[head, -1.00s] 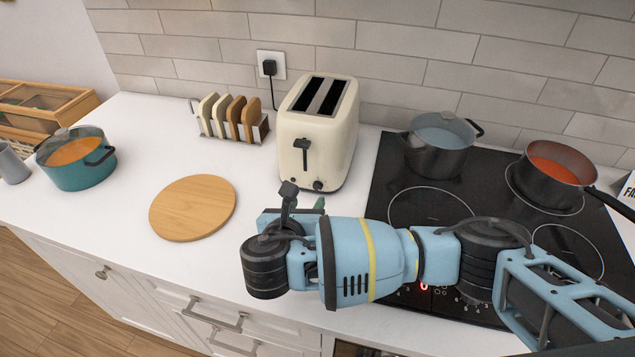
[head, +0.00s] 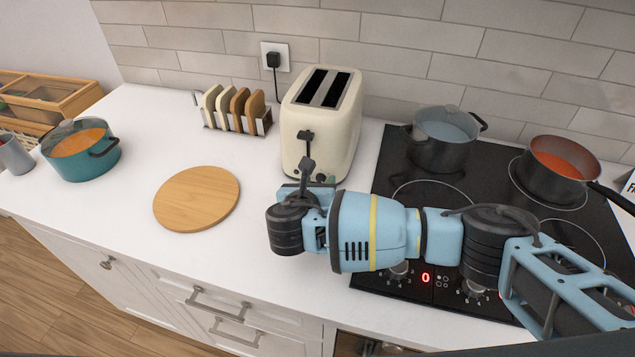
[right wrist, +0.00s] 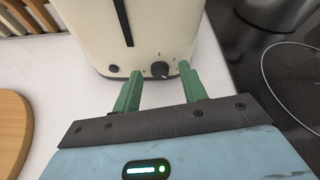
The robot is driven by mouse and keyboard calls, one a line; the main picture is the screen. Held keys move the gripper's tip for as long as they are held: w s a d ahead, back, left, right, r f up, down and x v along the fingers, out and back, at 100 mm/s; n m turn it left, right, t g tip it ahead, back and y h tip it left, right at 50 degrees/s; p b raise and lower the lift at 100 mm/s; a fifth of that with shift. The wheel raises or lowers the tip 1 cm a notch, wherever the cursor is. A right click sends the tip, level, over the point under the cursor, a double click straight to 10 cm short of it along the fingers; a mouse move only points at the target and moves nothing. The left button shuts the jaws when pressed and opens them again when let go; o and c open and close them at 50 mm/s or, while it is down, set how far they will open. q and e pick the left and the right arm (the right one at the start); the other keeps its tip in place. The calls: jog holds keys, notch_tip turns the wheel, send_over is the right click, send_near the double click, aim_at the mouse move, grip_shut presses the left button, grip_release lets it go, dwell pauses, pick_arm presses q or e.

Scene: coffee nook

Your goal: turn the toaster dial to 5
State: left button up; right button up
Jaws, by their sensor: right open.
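The cream toaster (head: 321,128) stands against the back wall, its front facing me. In the right wrist view its lower front (right wrist: 140,35) shows the dark dial (right wrist: 160,69) with small marks around it and a round black button (right wrist: 114,69) to the left. I cannot read the dial's setting for certain. My right gripper (right wrist: 160,85) is open, its two green fingers pointing at the toaster front, with the dial between their lines and apart from them. My left gripper is not in view.
A black cooktop (head: 409,180) with a grey pot (head: 443,140) and a dark pan (head: 557,172) lies right of the toaster. A toast rack (head: 238,115) and a round wooden board (head: 196,198) are to the left. The counter in front of the toaster is narrow.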

jog(key=shift+c, duration=0.4)
grip_shut()
jog(key=m+y, duration=0.2)
jog(key=shift+s+d+f+m+t, duration=0.1)
jog(key=shift+d+f+m+t, duration=0.1)
jog(key=shift+m+t, duration=0.15)
jog(key=shift+d+m+t+y, duration=0.1)
jog(key=shift+m+t+y, duration=0.35)
jog(key=shift+m, duration=0.5)
jog(key=shift+o, duration=0.4)
grip_release()
